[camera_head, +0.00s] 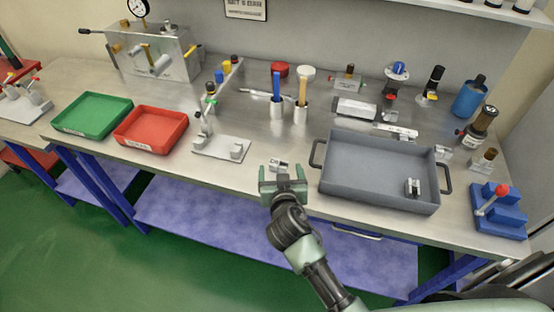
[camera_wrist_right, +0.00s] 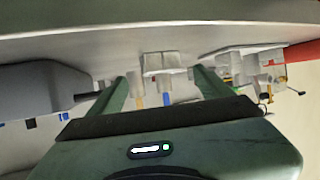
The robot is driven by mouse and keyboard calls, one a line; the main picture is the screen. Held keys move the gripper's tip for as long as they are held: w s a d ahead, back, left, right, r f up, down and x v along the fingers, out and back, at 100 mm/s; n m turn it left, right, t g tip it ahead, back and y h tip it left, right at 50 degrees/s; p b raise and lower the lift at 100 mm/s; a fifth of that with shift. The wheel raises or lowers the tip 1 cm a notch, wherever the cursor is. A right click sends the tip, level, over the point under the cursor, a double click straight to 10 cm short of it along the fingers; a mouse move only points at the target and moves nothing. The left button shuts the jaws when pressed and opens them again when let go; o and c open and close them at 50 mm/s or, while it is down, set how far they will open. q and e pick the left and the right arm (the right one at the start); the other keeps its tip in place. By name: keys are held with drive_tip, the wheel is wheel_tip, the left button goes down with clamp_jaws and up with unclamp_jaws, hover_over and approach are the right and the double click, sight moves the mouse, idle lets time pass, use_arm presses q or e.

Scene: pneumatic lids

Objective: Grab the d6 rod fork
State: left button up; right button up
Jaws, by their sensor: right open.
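A small light metal piece (camera_head: 278,164) with a dark marking, which looks like the d6 rod fork, lies near the front edge of the bench; the marking is too small to read surely. My right gripper (camera_head: 283,179) is open and empty at the bench's front edge, just in front of this piece. In the right wrist view, which is upside down, the piece (camera_wrist_right: 163,64) shows between the two green fingers (camera_wrist_right: 161,84), apart from them. Its lower part is partly hidden in the head view. My left gripper is not in view.
A grey tray (camera_head: 350,192) with handles stands close to the right, with a small metal fork-like part (camera_head: 413,187) in it. A white fixture (camera_head: 220,149) stands to the left. Red (camera_head: 150,147) and green (camera_head: 88,133) trays lie further left. Cups with tools (camera_head: 300,113) stand behind.

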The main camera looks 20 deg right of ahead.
sight(279, 162)
drive_tip(key=shift+w+d+p, duration=0.1)
drive_tip(key=shift+w+p, duration=0.3)
drive_tip(key=shift+w, duration=0.05)
drive_tip(key=p+x, duration=0.1)
drive_tip(key=x, duration=0.3)
drive_tip(key=shift+w+f, duration=0.2)
drive_tip(key=shift+w, duration=0.05)
drive_tip(key=shift+s, duration=0.1)
drive_tip(key=shift+r, duration=0.1)
drive_tip(key=c, duration=1.5)
